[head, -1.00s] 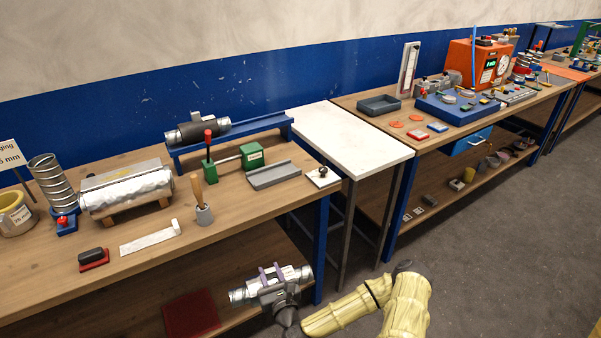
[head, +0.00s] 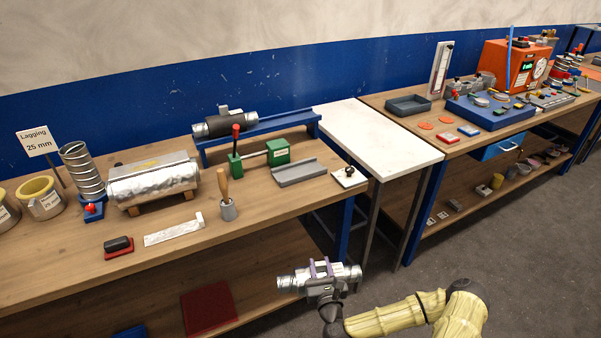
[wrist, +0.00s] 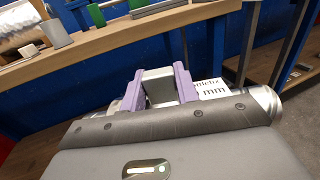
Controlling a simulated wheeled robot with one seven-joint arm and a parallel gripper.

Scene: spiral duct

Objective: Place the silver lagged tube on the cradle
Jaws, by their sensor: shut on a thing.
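My gripper (head: 320,268) is shut on the silver tube (head: 290,283), which has bright ringed metal ends and is held level in front of the bench, below its top. In the wrist view, the purple fingers of my gripper (wrist: 158,88) grip it at the middle; its right end (wrist: 268,101) and a white printed label show, and my gripper body hides much of the rest. A long blue cradle (head: 285,124) stands at the back of the bench. A dark-sleeved tube (head: 228,122) lies on its left end; its right part is bare.
A foil-wrapped block (head: 152,180) sits on a wooden stand. A green clamp (head: 278,152), grey tray (head: 300,172) and wooden-handled tool (head: 226,200) stand before the cradle. A white-topped table (head: 375,140) adjoins the bench. The bench's front edge and blue leg are near the tube.

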